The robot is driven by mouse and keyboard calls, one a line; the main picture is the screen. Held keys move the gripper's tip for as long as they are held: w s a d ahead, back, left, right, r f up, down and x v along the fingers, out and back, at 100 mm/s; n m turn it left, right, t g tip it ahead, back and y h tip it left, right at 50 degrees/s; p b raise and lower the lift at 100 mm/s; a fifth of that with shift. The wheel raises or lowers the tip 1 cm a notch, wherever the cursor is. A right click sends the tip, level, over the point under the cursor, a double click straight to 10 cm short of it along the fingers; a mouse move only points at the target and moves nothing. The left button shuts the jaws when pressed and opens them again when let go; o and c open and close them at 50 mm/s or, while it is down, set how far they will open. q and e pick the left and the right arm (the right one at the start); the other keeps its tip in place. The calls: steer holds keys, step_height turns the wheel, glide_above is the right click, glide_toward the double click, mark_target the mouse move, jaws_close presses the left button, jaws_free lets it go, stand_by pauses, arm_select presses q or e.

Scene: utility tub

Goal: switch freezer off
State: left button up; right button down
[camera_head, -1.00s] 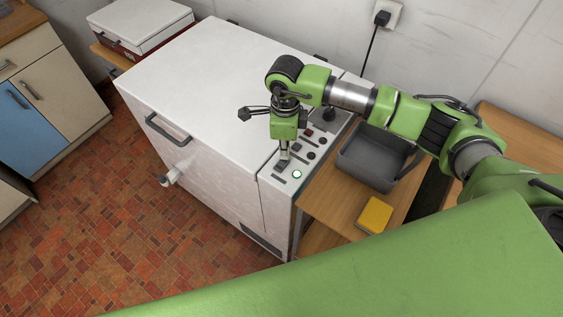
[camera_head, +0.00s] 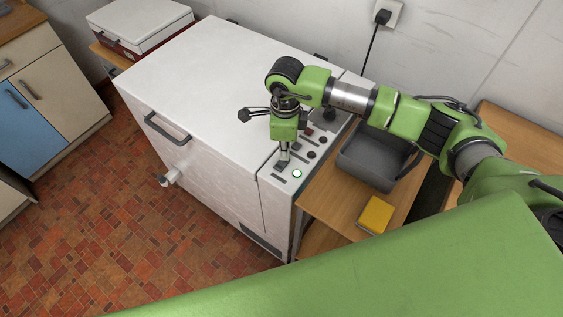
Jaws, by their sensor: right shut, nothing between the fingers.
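The white chest freezer (camera_head: 205,75) stands in the middle with its lid shut. Its control panel (camera_head: 284,187) runs along the right end and carries several dark switches and buttons. A round light (camera_head: 297,174) near the panel's front glows green-white. My right gripper (camera_head: 281,167) points down at the panel, shut and empty, with its tip at or just above a dark switch near the front. I cannot tell whether it touches. The gripper and arm hide part of the panel behind. My left gripper is not in view.
A wooden shelf (camera_head: 337,207) right of the freezer holds a grey tub (camera_head: 372,160) and a yellow sponge-like block (camera_head: 376,215). A plug with a cord (camera_head: 382,17) is in the wall socket. A white and red box (camera_head: 140,25) stands at the back left. Tiled floor lies clear at left.

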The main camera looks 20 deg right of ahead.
steer(key=shift+f+b, duration=0.55)
steer(key=shift+f, duration=0.1)
steer(key=shift+r, duration=0.1)
steer(key=shift+r+p, duration=1.75)
steer(key=shift+r, duration=1.75)
steer(key=shift+f, duration=0.1)
